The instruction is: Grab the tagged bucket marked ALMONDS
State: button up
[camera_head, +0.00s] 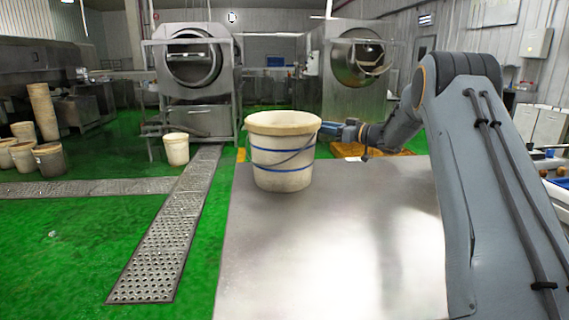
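A large cream bucket (281,152) with blue bands and a dark wire handle stands upright on a flat metal surface (330,245), near its far left corner. No tag or word ALMONDS can be read on it. My gripper (338,131) is at the bucket's upper right side, close to the rim. Its fingertips are small and partly lost against the bucket, so I cannot tell whether they touch it or how far apart they are. A smaller pale bucket (176,149) stands on the green floor, with no readable marking.
Several beige and brown buckets (49,159) stand on the floor at the left. Two steel rotary drums (193,62) (358,62) stand at the back. A perforated drain strip (165,235) crosses the green floor. The near part of the metal surface is clear.

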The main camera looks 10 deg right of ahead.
jog(key=x, duration=0.7)
jog(key=shift+a+p, duration=0.3)
jog(key=shift+a, duration=0.15)
grip_shut()
jog(key=shift+r, duration=0.1)
dwell(1.1)
